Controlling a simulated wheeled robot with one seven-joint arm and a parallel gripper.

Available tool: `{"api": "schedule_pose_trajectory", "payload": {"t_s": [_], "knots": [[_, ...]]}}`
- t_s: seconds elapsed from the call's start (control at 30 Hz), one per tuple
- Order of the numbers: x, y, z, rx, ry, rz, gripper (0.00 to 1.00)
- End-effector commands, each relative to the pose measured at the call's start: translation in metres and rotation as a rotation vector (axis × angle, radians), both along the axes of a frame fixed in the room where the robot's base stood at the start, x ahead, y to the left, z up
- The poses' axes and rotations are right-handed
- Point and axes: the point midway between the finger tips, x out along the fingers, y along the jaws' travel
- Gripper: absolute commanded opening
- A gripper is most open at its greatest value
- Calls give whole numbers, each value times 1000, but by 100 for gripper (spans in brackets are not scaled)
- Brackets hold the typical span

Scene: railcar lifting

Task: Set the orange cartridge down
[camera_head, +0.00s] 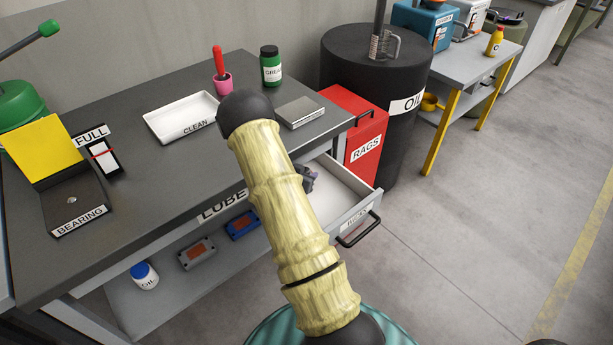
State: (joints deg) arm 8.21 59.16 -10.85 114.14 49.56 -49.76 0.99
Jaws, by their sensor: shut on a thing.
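My gripper (308,178) shows only in part, as a dark grey shape behind my yellowish arm. It is over the open white drawer (355,189) at the right end of the workbench. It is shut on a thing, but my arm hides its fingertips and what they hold. The orange cartridge does not show clearly anywhere. I cannot tell how high my gripper is above the drawer floor.
The grey workbench (150,190) holds a white CLEAN tray (182,117), a green jar (270,66), a metal block (299,112) and a BEARING box (75,203). Its lower shelf holds several small things. A red RAGS bin (360,137) and black OIL drum (365,75) stand right of it.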

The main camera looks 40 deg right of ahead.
Motion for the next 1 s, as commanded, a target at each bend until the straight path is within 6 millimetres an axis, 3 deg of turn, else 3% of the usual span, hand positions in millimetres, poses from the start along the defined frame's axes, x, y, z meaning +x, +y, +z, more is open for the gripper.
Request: {"api": "schedule_pose_trajectory", "payload": {"t_s": [0.07, 0.43, 0.47, 0.57, 1.0], "knots": [[-4, -1, -11, 0, 6, -3, 16], [-3, -1, -15, 0, 4, -2, 16], [-3, -1, -15, 0, 4, -2, 42], [-4, -1, -14, 0, 4, -2, 62], [-5, 4, -8, 1, 5, 0, 62]]}}
